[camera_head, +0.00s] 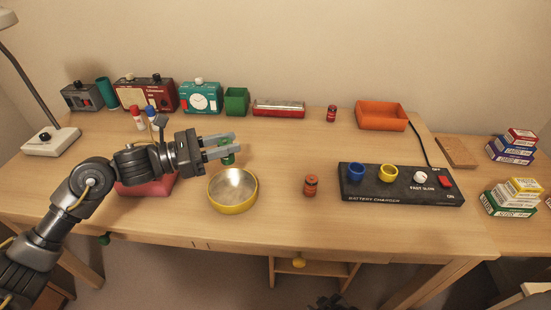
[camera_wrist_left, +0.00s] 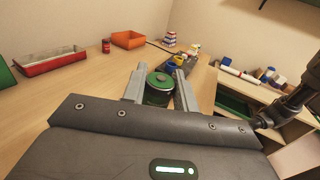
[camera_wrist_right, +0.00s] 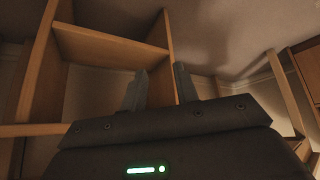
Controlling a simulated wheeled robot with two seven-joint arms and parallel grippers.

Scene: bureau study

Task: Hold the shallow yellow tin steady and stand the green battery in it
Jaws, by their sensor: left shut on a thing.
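The shallow yellow tin (camera_head: 233,208) stands on the desk near the front, left of centre, and looks empty. My left gripper (camera_head: 226,147) is shut on the green battery (camera_head: 229,158), just behind the tin in the head view. The fingers partly hide the battery there. In the left wrist view the green battery (camera_wrist_left: 158,90) sits between the two fingers, its top showing. My right gripper (camera_wrist_right: 161,85) is open and empty, low beside the desk's wooden frame in its wrist view. No gripper touches the tin.
An orange tray (camera_head: 382,115), a red tray (camera_head: 279,108) and a green box (camera_head: 236,101) line the back.

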